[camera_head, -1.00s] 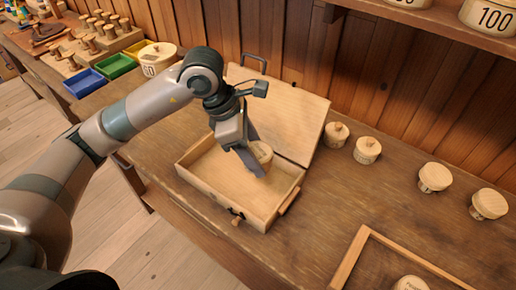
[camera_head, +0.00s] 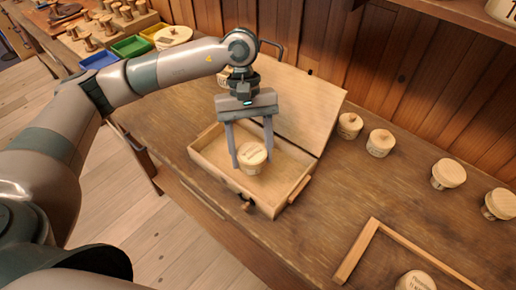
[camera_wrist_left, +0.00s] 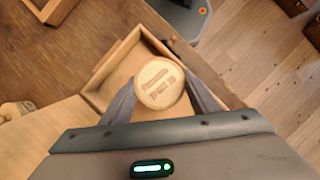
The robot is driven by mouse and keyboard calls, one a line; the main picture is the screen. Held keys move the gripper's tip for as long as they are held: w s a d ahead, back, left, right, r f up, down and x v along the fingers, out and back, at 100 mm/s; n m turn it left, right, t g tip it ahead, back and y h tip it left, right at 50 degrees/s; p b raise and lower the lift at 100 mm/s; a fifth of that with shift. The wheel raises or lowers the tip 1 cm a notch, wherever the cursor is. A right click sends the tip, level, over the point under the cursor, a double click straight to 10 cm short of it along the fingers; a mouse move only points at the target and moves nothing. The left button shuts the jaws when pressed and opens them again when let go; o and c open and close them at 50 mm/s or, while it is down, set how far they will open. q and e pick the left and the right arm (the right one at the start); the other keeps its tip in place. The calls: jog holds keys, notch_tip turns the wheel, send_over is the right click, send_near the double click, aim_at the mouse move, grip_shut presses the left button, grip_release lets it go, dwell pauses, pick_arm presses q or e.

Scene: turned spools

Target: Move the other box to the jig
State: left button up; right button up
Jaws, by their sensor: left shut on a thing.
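A round wooden box (camera_head: 252,153) with lettering on its lid is at the open wooden case (camera_head: 218,168), over its floor; I cannot tell whether it touches the floor. My left gripper (camera_head: 251,163) points down with a finger on each side of this box, shut on it. In the left wrist view the box (camera_wrist_left: 159,83) sits between the two fingers. The L-shaped wooden frame, seemingly the jig (camera_head: 358,250), lies at the lower right, with another round lettered box (camera_head: 415,282) inside its corner, cut by the picture edge. My right gripper is not in view.
Several round lidded boxes, such as this one (camera_head: 380,142), stand right of the case. The case's lid (camera_head: 300,105) lies open behind it. Blue, green and yellow bins (camera_head: 131,46) are at the back left. The bench between case and frame is clear.

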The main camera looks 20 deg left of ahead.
pick_arm(q)
jog(key=a+m+y, duration=0.1)
jog(key=m, duration=0.3)
jog(key=s+a+m+y, duration=0.1)
jog(key=m, duration=0.1)
jog(key=shift+a+m+g+y, duration=0.3)
jog(key=shift+g, duration=0.1)
jog(key=shift+s+d, duration=0.1)
